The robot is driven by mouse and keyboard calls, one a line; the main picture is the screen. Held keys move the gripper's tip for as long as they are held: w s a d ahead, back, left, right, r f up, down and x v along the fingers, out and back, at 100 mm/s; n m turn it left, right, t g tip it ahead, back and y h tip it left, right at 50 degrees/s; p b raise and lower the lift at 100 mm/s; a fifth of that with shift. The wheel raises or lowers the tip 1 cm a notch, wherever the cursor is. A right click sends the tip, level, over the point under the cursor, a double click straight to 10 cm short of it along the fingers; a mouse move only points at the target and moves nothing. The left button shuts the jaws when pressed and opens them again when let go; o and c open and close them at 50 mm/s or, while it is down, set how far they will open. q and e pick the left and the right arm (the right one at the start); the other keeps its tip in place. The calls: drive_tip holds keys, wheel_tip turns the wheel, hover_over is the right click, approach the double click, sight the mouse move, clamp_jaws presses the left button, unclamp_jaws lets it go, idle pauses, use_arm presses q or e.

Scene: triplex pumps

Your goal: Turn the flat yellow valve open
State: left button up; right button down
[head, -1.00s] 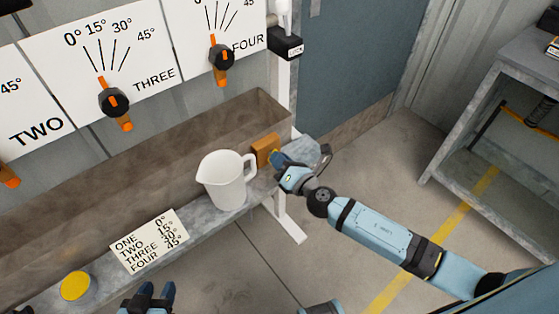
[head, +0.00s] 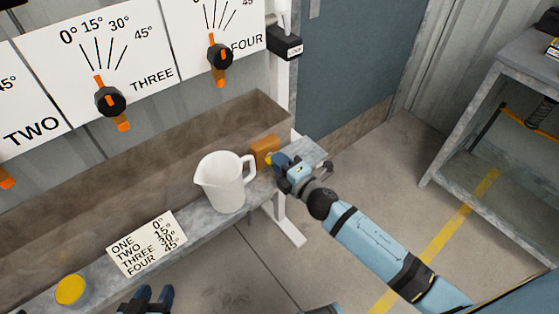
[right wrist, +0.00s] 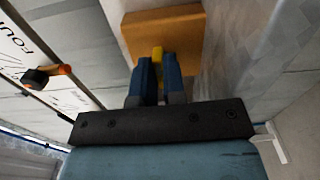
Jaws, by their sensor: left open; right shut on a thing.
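The flat yellow valve (right wrist: 157,53) shows as a small yellow tab on an orange-brown block (right wrist: 165,28) in the right wrist view. In the head view, the block (head: 265,149) stands at the right end of the trough, with a bit of the valve (head: 269,159) showing. My right gripper (right wrist: 158,63) is shut on the valve, one blue finger on each side. It also shows in the head view (head: 275,164), and its fingers hide most of the valve. My left gripper (head: 151,293) is open and empty at the bottom edge, apart from the trough.
A white pitcher (head: 222,184) stands on the ledge just left of my right gripper. A label card (head: 146,243) and a yellow round cap (head: 72,290) are further left. Dial handles (head: 111,102) are on the wall. A shelf (head: 490,185) stands right; floor between is clear.

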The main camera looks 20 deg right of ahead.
drive_tip(key=shift+m, duration=0.4)
drive_tip(key=c, duration=1.2)
unclamp_jaws()
drive_tip(key=v, duration=1.4)
drive_tip(key=shift+w, duration=0.1)
